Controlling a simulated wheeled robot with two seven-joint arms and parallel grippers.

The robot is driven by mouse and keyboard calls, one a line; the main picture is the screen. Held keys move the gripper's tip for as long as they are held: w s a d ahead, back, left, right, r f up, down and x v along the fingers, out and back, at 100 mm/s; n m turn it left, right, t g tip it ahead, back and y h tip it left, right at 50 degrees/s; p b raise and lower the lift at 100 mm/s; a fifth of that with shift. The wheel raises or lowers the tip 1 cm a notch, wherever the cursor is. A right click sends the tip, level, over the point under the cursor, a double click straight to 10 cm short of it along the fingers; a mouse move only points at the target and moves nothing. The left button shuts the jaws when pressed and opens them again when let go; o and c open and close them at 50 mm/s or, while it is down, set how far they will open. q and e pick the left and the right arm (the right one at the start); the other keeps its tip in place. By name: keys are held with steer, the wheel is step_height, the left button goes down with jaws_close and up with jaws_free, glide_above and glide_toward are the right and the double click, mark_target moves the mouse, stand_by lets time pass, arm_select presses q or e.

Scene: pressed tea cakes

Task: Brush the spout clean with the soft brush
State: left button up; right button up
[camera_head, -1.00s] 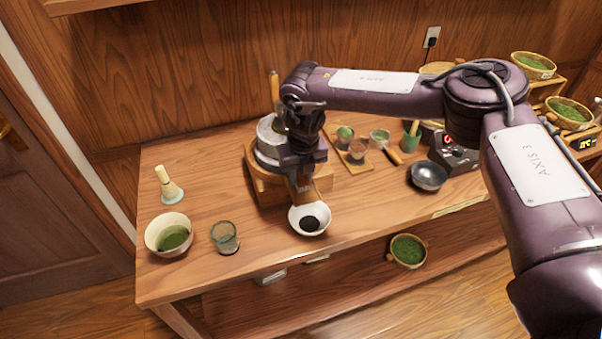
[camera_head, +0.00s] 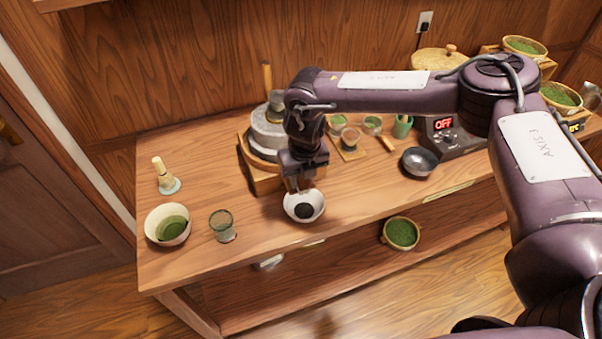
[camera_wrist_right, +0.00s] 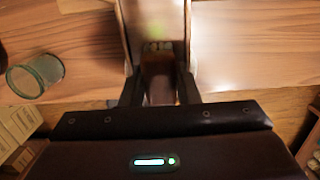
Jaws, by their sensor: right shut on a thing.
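The grey stone mill (camera_head: 267,132) stands on its wooden base (camera_head: 262,178) at the middle of the table. My right gripper (camera_head: 300,186) is at the front of the mill, just above and behind a white bowl (camera_head: 317,207) with a dark centre. It is shut on a brown piece, apparently the soft brush, which shows between the fingers in the right wrist view (camera_wrist_right: 159,78). The spout is mostly hidden behind the gripper, so contact with the brush cannot be told. My left gripper is not in view.
A glass cup (camera_head: 223,228), a matcha bowl (camera_head: 160,212) and a whisk (camera_head: 163,174) stand to the left. Small cups on a board, a dark bowl (camera_head: 419,161) and a device reading OFF (camera_head: 445,128) stand to the right. The front left tabletop is clear.

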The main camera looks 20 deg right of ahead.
steer(key=shift+w+a+f+b, duration=0.1)
steer(key=shift+w+b, duration=0.35)
steer(key=shift+w, duration=0.3)
steer(key=shift+w+r+b, duration=0.15)
steer(key=shift+w+b, duration=0.25)
steer(key=shift+w, duration=0.35)
steer(key=shift+w+r+b, duration=0.15)
steer(key=shift+w+b, duration=0.25)
steer(key=shift+w, duration=0.35)
steer(key=shift+s+r+p, duration=0.1)
steer(key=shift+s+p, duration=0.5)
steer(key=shift+s+f+p, duration=0.25)
steer(key=shift+s+p, duration=0.45)
steer(key=shift+s, duration=0.55)
steer(key=shift+s+f, duration=0.1)
steer(key=shift+s, duration=0.45)
steer(key=shift+s+r+p, duration=0.1)
steer(key=shift+r+p, duration=0.2)
steer(key=shift+p, duration=0.25)
steer(key=s+r+p, duration=0.1)
steer(key=r+p, duration=0.1)
steer(key=s+r+p, duration=0.2)
steer(key=shift+s+p, duration=0.15)
steer(key=shift+p, duration=0.25)
